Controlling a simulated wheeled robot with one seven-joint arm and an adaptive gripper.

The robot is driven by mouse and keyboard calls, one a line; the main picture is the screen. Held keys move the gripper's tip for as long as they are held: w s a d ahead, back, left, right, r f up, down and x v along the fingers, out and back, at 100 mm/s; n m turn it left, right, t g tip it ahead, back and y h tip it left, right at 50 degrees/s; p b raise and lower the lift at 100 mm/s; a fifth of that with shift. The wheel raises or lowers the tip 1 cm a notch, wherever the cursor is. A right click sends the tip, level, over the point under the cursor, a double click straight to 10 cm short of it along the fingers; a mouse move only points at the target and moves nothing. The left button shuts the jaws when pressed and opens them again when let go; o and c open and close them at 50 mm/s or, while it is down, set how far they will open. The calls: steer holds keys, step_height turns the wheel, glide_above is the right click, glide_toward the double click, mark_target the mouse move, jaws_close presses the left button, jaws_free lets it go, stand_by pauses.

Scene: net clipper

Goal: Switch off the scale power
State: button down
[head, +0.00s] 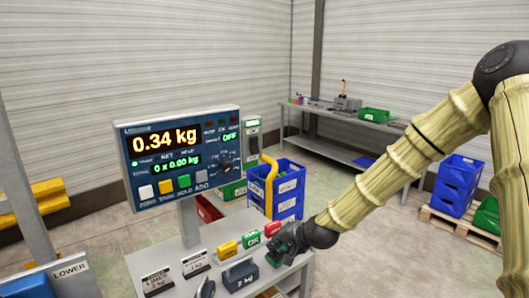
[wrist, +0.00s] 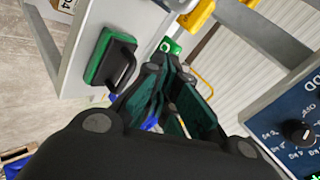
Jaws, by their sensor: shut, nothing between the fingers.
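The scale's blue display panel (head: 180,155) stands on a post over a light table and reads 0.34 kg in orange. A black dial (head: 228,164) and several coloured buttons are on its face. A narrow grey box (head: 253,140) with a lit green label and dark switch parts stands just right of the panel; its label is too small to read. My gripper (head: 284,246) is shut and empty, low at the table's right side, apart from the panel and box. In the wrist view my fingers (wrist: 165,88) are together, and the panel (wrist: 295,115) shows at the right.
Yellow, green OK (head: 251,240) and red blocks stand on the table (head: 185,248) near my gripper. Blue crates (head: 287,190) stand behind. A workbench (head: 345,113) and more crates are farther back.

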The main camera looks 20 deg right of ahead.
mark_target(259, 149)
steer(key=w+d+r+m+t, duration=0.1)
steer(key=w+d+r+t, duration=0.1)
steer(key=r, duration=1.2)
steer(key=w+d+r+m+t+y+p, duration=0.1)
steer(key=w+d+r, duration=0.3)
steer(key=r, duration=1)
steer(key=shift+w+d+m+t, duration=0.35)
steer(key=shift+w+m+t, duration=0.1)
steer(key=shift+m+t, duration=0.3)
steer(key=shift+a+p+x, duration=0.2)
steer(key=shift+p+x, duration=2.6)
steer(key=shift+x, duration=4.15)
